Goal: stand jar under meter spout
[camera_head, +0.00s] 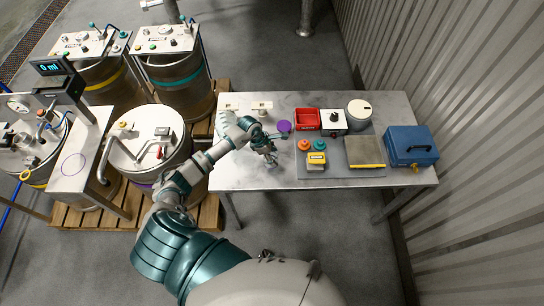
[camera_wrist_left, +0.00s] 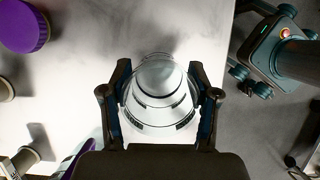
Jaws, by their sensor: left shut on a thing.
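My left gripper (camera_head: 268,155) is over the left part of the metal table. In the left wrist view its two fingers (camera_wrist_left: 160,100) are shut on a clear glass jar (camera_wrist_left: 160,78), one on each side. In the head view the jar is too small and covered to make out well. The meter (camera_head: 56,80), with a display reading 0 ml, stands far to the left over a metal stand. A purple ring (camera_head: 73,165) is marked on the stand's top. The spout itself is hard to make out. My right gripper is not in view.
A purple lid (camera_head: 284,126) lies behind my left gripper. A red bin (camera_head: 307,119), a white canister (camera_head: 359,112) and a blue case (camera_head: 410,146) stand to the right. A steel drum (camera_head: 150,140) on a pallet stands between the table (camera_head: 240,180) and the meter stand (camera_head: 88,150).

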